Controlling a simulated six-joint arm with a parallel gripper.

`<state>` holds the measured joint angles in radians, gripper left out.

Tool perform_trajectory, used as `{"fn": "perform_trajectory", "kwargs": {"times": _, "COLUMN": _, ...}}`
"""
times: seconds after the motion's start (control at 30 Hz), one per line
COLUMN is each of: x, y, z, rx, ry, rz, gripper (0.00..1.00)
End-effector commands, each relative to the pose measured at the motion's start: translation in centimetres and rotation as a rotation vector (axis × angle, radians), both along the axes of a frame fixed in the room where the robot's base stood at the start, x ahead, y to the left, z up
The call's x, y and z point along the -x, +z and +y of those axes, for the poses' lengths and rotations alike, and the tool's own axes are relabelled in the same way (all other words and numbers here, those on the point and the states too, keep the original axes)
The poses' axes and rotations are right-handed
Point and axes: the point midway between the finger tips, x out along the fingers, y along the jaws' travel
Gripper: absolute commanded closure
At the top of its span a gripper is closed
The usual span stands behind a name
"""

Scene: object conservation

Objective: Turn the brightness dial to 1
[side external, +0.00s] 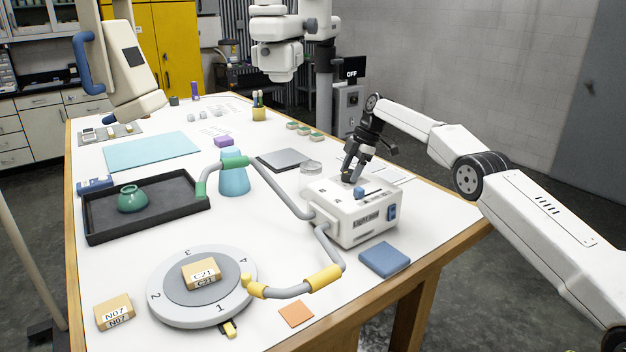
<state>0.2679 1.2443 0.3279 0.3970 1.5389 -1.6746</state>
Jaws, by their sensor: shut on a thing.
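The white light box (352,222), with lettering on its front, stands at the table's right side. Two flexible grey arms come from it, one with green sections and one with yellow. A blue knob (360,193) sits on its top and a blue switch (392,213) is on its right end. My gripper (352,178) points down onto the top of the box, just behind the blue knob, and is shut on what appears to be the brightness dial. The fingers mostly hide the dial, and its number marks cannot be read.
A round turntable (163,303) with numbers carries a C21 block (201,274). An N07 block (114,312) lies beside it. A glass jar (311,170) stands close behind the light box; a blue pad (385,260) lies in front.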

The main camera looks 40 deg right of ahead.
Motion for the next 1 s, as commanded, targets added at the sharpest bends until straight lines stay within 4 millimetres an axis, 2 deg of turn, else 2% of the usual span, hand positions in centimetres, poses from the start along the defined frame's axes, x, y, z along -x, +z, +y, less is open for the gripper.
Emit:
{"fn": "perform_trajectory", "kwargs": {"times": 0.03, "x": 0.08, "y": -0.17, "z": -0.04, "rx": 0.0, "ry": 0.001, "rz": 0.005, "gripper": 0.34}}
{"fn": "perform_trajectory", "kwargs": {"times": 0.1, "x": 0.08, "y": -0.16, "z": -0.03, "rx": 0.0, "ry": 0.0, "rz": 0.005, "gripper": 0.12}}
{"fn": "perform_trajectory", "kwargs": {"times": 0.13, "x": 0.07, "y": -0.15, "z": -0.03, "rx": 0.0, "ry": 0.0, "rz": 0.005, "gripper": 0.05}}
{"fn": "perform_trajectory", "kwargs": {"times": 1.0, "x": 0.05, "y": 0.06, "z": 0.03, "rx": 0.0, "ry": -0.069, "rz": 0.001, "gripper": 0.05}}
